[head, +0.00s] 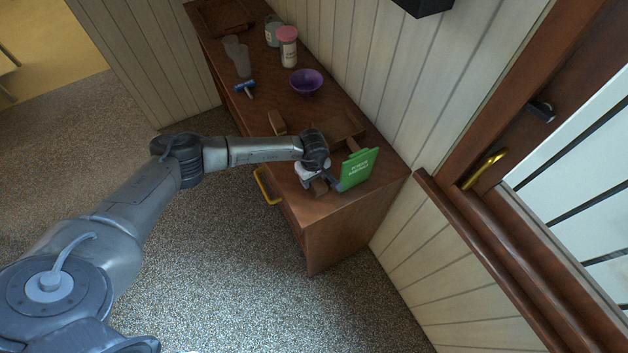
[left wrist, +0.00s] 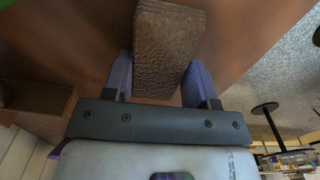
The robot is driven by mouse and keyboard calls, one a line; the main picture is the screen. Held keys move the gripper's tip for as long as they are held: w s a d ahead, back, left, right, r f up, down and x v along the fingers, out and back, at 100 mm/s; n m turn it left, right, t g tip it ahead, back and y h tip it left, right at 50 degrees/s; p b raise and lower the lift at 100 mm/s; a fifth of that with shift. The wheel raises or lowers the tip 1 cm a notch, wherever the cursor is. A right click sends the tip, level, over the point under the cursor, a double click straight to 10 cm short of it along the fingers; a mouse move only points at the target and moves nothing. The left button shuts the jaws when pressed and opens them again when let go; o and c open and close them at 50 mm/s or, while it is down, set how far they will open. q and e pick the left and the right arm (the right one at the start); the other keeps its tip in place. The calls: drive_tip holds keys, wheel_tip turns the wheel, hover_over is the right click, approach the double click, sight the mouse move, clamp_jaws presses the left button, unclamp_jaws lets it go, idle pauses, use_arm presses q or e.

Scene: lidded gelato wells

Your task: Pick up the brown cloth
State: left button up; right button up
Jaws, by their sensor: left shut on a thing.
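The brown cloth (left wrist: 168,45) looks like a thick, textured folded block in the left wrist view. It sits between the two fingers of my left gripper (left wrist: 160,78), which is shut on it. In the head view my left gripper (head: 318,180) is low over the near right end of the wooden cabinet top, and a small part of the brown cloth (head: 320,188) shows below it. Whether the cloth still touches the top is not clear. My right gripper is not in view.
A green sign (head: 357,168) stands right beside my left gripper. A similar brown block (head: 277,122), a purple bowl (head: 306,81), a blue-handled tool (head: 245,88), a pink-lidded jar (head: 288,47) and clear cups (head: 242,65) stand further along the cabinet top (head: 330,105). The wall runs close behind.

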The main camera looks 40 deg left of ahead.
use_arm(q)
drive_tip(key=shift+r, duration=0.1)
wheel_tip(320, 180, up, 10)
drive_tip(key=shift+f, duration=0.1)
idle(0.5)
drive_tip(key=o, duration=0.4)
drive_tip(key=shift+c, duration=0.2)
drive_tip(key=c, duration=0.6)
idle(0.4)
idle(0.6)
